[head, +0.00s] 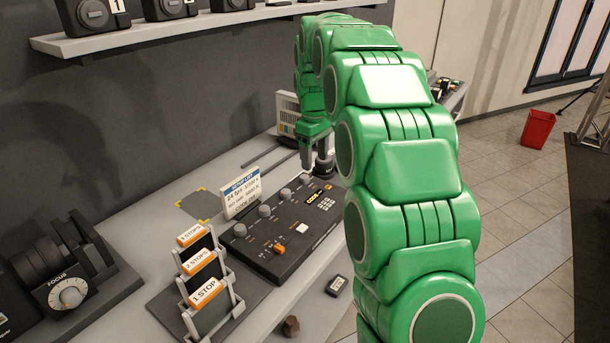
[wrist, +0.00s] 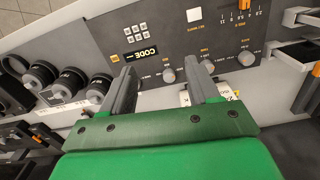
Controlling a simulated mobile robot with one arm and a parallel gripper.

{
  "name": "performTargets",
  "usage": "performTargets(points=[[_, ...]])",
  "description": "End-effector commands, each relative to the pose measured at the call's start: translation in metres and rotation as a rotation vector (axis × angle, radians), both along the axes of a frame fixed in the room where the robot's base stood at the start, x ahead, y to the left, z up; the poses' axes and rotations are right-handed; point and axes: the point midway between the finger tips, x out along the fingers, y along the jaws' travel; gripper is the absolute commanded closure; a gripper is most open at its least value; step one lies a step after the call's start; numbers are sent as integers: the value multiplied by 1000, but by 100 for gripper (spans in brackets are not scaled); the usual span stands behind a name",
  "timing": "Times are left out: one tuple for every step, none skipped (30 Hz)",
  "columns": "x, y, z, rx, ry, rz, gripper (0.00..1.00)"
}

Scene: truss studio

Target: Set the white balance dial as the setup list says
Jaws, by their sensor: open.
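A black control panel (head: 290,262) carries a row of grey dials, among them one at the near end (head: 240,230), two in the middle and one at the far end (head: 305,180). Their labels are too small to read, so I cannot tell which is white balance. A white setup list card (head: 242,193) stands behind the dials; its small print is only partly legible. My gripper (wrist: 163,75) is open and empty above the panel's far end. In the wrist view the panel appears upside down, with a dial (wrist: 169,75) between the fingertips; I see no contact.
A rack of orange-topped filters (head: 204,292) stands at the near end and a focus unit (head: 70,293) at left. Black lenses (wrist: 73,80) stand beside the panel's far end. The panel also has an orange lever (head: 278,247) and a white button (head: 302,228).

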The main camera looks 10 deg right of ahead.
Motion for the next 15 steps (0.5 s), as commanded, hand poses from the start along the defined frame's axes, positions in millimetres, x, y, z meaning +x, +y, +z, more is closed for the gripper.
performTargets(points=[[11, 0, -5, -1, -2, 14, 40], [17, 1, -7, -1, -4, 24, 40], [25, 1, -11, -1, -7, 38, 40], [31, 1, -14, -1, -9, 47, 40], [37, 1, -16, -1, -10, 58, 40], [44, 1, -19, -2, -12, 71, 40], [50, 2, -22, -2, -13, 80, 40], [55, 2, -25, -3, -15, 91, 40], [63, 2, -29, -3, -18, 104, 40], [68, 2, -32, -3, -19, 113, 40], [73, 2, -35, -4, -20, 124, 40], [80, 3, -39, -4, -23, 137, 40], [86, 3, -42, -4, -25, 147, 40], [91, 3, -45, -5, -27, 158, 40], [98, 3, -50, -6, -30, 170, 40]])
